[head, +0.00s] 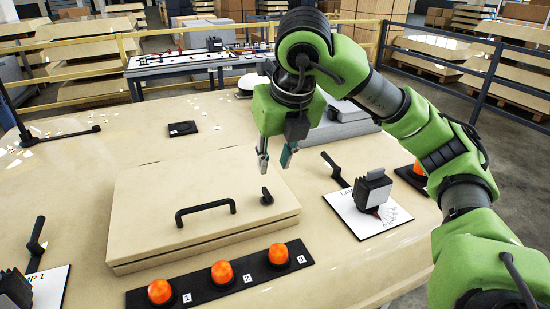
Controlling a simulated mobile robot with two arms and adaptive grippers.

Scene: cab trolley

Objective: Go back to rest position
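My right gripper (275,158) hangs fingers-down above the back right part of a closed beige lid (160,205). Its two fingers are apart with nothing between them. The lid has a black bar handle (205,210) and a small black latch (266,195) near its right edge. My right arm comes in from the right side and bends over at the top. My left gripper and arm are not in view.
Three orange lamps (222,272) sit on a black strip in front of the lid. A black lever on a white dial plate (372,200) stands right, near my arm. Another lever (36,240) and plate are at left. A yellow railing (125,55) and workbench lie behind.

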